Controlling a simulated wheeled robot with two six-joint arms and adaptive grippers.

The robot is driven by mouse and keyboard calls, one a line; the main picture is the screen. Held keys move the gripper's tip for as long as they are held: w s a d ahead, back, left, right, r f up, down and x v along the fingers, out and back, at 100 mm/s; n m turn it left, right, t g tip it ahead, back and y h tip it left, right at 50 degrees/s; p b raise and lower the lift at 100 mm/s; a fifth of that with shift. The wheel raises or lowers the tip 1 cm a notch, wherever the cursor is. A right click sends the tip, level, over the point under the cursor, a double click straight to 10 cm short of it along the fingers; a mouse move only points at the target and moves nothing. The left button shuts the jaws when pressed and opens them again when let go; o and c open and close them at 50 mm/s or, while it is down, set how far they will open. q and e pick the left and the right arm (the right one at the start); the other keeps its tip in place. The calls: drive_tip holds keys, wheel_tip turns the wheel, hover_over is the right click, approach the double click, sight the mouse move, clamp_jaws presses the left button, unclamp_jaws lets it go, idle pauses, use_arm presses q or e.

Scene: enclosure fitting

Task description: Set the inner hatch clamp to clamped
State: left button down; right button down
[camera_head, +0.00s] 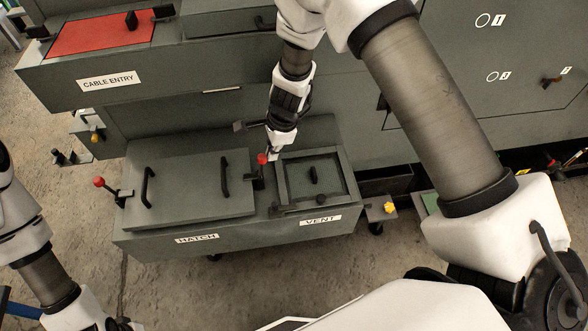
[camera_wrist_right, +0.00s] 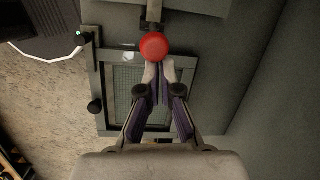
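The hatch (camera_head: 190,185) is a dark grey lid with two black handles, lying on the low box. The inner hatch clamp (camera_head: 258,178), with a red knob, stands at the lid's right edge, beside the vent. My right gripper (camera_head: 270,153) is right at this knob. In the right wrist view the red knob (camera_wrist_right: 153,45) sits just beyond the close-set fingertips (camera_wrist_right: 160,68); the fingers look shut and not around it. The clamp's lower part is largely hidden. The outer clamp (camera_head: 99,182), also red-knobbed, stands at the lid's left. My left gripper (camera_head: 120,325) is cut off at the bottom edge.
The vent frame (camera_head: 316,178) with a small handle lies right of the inner clamp. The large cabinet (camera_head: 180,75) with a red cable entry panel (camera_head: 100,34) stands behind. A yellow knob (camera_head: 389,207) sticks out at the box's right. Bare floor (camera_head: 75,230) lies left.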

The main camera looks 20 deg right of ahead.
use_arm(q)
drive_tip(key=shift+r, duration=0.1)
use_arm(e)
drive_tip(key=shift+w+a+r, duration=0.15)
drive_tip(key=shift+r, duration=0.1)
use_arm(q)
drive_tip(key=shift+a, duration=0.25)
use_arm(e)
drive_tip(key=v, duration=0.7)
drive_tip(key=shift+d, duration=0.25)
use_arm(q)
drive_tip(key=shift+a, duration=0.1)
use_arm(e)
drive_tip(key=shift+a, duration=0.1)
